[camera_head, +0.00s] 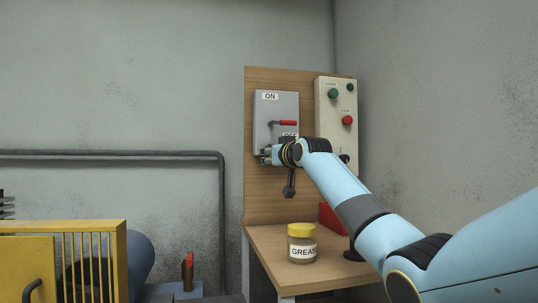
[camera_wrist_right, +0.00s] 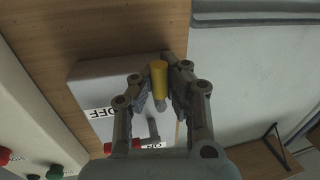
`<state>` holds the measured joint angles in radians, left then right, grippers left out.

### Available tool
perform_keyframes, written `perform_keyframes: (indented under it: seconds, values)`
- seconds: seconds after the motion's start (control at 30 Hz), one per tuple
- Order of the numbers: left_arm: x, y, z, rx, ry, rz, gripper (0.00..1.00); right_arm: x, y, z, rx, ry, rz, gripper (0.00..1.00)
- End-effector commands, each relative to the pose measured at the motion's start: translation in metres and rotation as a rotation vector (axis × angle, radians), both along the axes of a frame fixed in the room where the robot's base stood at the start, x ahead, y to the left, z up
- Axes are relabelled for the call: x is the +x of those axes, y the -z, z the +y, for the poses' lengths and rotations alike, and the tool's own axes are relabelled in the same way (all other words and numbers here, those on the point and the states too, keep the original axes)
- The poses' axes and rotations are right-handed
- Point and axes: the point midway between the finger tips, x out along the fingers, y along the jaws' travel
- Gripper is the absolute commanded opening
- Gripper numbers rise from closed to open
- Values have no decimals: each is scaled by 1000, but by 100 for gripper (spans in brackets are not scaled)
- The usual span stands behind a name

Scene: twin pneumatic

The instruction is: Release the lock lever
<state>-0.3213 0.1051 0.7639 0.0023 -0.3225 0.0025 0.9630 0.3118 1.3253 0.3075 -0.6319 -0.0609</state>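A grey switch box (camera_head: 262,108) with ON and OFF labels hangs on the wooden board. A lever with a red handle (camera_head: 287,123) sits on its front and points right; the red handle also shows in the right wrist view (camera_wrist_right: 122,146). My right gripper (camera_head: 264,154) is at the lower left of the box. My left gripper is out of view.
A control panel (camera_head: 325,105) with green and red buttons is right of the box. A grease jar (camera_head: 301,246) and a red box (camera_head: 329,217) stand on the bench (camera_head: 265,240) below. A yellow cage (camera_head: 70,232) is at the left.

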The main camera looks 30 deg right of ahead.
Motion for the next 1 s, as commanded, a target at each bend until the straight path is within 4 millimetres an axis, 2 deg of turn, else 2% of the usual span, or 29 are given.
perform_keyframes:
  seconds: [0.1, 0.13, 0.37, 0.73, 0.87, 1.0]
  values:
    - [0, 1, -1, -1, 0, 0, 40, 0, 3, 0, -2, 0, 4, 0]
    - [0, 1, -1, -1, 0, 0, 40, 0, 3, 0, -2, 0, 4, 7]
    - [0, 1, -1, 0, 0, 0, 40, 0, 2, 0, -1, 0, 3, 38]
    - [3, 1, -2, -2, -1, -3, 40, -6, 1, 0, -2, 0, 0, 38]
    - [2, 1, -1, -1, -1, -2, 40, -23, 1, 1, -3, 0, 0, 38]
    - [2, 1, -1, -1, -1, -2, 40, -52, 1, 2, -6, 1, 1, 38]
